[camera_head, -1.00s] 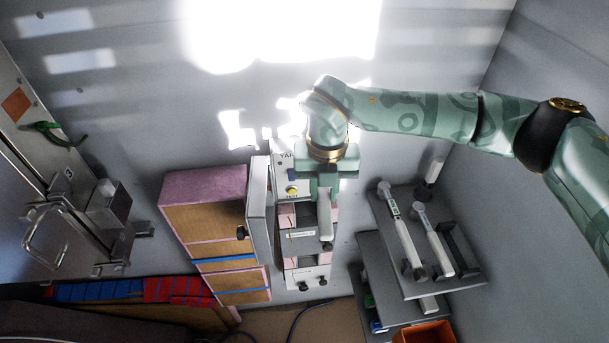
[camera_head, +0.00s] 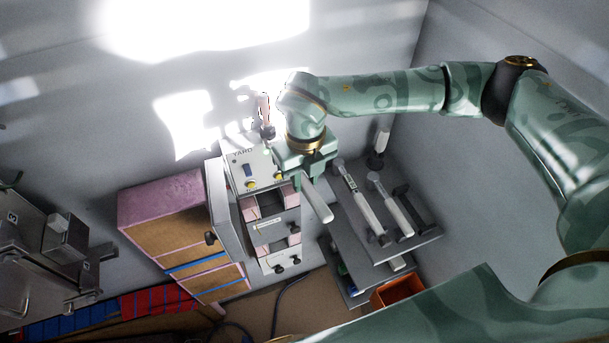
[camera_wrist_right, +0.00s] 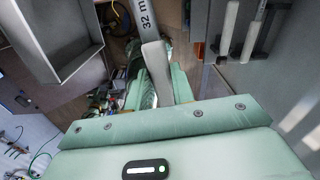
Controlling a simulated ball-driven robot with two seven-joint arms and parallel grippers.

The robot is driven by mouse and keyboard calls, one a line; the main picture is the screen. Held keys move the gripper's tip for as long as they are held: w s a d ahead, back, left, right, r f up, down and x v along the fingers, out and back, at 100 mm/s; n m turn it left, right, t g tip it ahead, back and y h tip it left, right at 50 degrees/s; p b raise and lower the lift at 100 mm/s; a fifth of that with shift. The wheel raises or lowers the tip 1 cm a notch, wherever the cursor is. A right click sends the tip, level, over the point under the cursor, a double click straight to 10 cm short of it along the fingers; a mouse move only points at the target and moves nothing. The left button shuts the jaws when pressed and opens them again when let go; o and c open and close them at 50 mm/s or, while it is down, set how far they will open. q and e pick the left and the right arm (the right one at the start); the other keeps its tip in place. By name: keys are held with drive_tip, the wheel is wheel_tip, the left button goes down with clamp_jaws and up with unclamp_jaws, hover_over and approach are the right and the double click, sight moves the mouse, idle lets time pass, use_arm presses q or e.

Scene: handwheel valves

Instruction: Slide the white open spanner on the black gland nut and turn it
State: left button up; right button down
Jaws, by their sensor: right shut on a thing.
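My right gripper (camera_head: 308,178) is in the middle of the head view, beside the right side of the grey-white panel unit. It is shut on the white spanner (camera_head: 319,203), whose pale handle sticks out down and right. In the right wrist view the spanner (camera_wrist_right: 154,62) runs up between the fingers (camera_wrist_right: 158,88), and its flat part reads "32 m" before leaving the frame. Its open jaw is not seen. A small dark part (camera_head: 268,132) sits at the foot of a pinkish upright stem behind the panel; I cannot tell if it is the black gland nut. My left gripper is not in view.
A grey shelf (camera_head: 420,243) to the right carries two white-handled tools (camera_head: 364,208) and a black holder. An orange bin (camera_head: 398,290) stands below. A pink-topped cabinet (camera_head: 160,200) and an open grey door (camera_head: 221,210) stand left of the panel unit (camera_head: 262,225). Glare whitens the back wall.

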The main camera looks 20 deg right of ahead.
drive_tip(key=shift+s, duration=0.1)
drive_tip(key=shift+w, duration=0.2)
idle(0.4)
drive_tip(key=shift+w+a+b, duration=0.2)
drive_tip(key=shift+w+b, duration=0.35)
drive_tip(key=shift+w, duration=0.5)
drive_tip(key=shift+w+a+b, duration=0.15)
drive_tip(key=shift+w+b, duration=0.35)
drive_tip(key=shift+w, duration=0.5)
drive_tip(key=a+m+b, duration=0.1)
drive_tip(key=a+m, duration=0.1)
drive_tip(key=shift+s+a+b, duration=0.1)
drive_tip(key=shift+a+b, duration=0.25)
drive_tip(key=shift+a, duration=0.05)
drive_tip(key=shift+d, duration=0.35)
